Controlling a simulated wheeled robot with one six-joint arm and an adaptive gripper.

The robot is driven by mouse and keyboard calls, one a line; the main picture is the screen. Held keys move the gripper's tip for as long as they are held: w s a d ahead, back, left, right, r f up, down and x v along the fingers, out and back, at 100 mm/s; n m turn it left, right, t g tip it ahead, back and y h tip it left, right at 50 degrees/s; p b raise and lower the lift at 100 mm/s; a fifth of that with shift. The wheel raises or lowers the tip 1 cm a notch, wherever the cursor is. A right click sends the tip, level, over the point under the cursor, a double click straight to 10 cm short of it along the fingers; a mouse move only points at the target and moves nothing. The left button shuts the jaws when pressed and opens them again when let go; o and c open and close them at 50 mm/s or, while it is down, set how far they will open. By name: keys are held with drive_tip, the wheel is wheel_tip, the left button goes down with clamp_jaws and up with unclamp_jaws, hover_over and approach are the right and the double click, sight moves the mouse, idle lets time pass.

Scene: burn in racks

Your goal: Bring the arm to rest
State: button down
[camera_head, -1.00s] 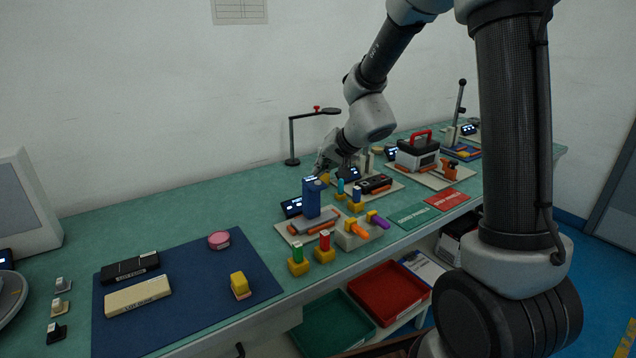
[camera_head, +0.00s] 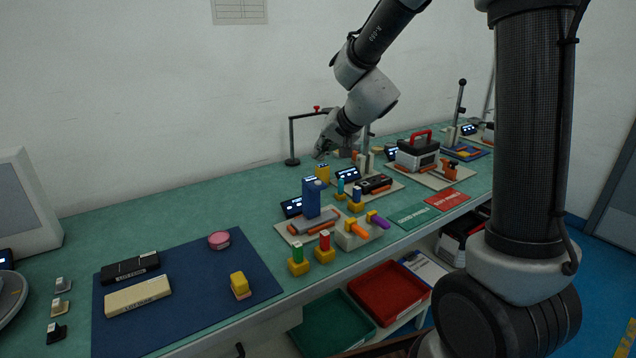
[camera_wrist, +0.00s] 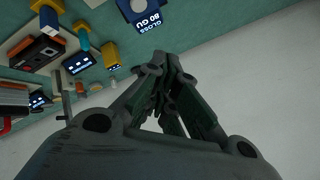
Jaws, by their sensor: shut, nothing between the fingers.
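My gripper (camera_head: 321,153) is in the air above the back of the green bench (camera_head: 150,230), near the wall, with nothing in it. In the wrist view my gripper (camera_wrist: 168,62) has its fingers together at the tips. A yellow block (camera_head: 322,172) stands on the bench just below the gripper, apart from it. The arm reaches in from the upper right, bent at the elbow.
A black stand with a red knob (camera_head: 291,140) is left of the gripper. A blue block (camera_head: 312,198), a black device (camera_head: 375,184) and a toolbox with red handle (camera_head: 417,152) stand on the bench. A blue mat (camera_head: 190,300) lies front left. The air above the bench's left is clear.

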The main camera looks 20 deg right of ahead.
idle(0.4)
drive_tip(key=s+f+g, duration=0.3)
drive_tip(key=s, duration=0.3)
drive_tip(key=s+d+r+n+h, duration=0.1)
drive_tip(key=s+d+r, duration=0.2)
drive_tip(key=s, duration=0.6)
drive_tip(key=s+d+r+n+h, duration=0.1)
drive_tip(key=s+d+r, duration=0.2)
drive_tip(key=s+d, duration=0.3)
drive_tip(key=s+d+r+n+g+h, duration=0.1)
drive_tip(key=s+d, duration=0.4)
drive_tip(key=s, duration=0.8)
wheel_tip(320, 180, up, 2)
drive_tip(key=shift+s+r+n+h, duration=0.15)
drive_tip(key=shift+s+n+h, duration=0.1)
drive_tip(key=shift+n+h, duration=0.25)
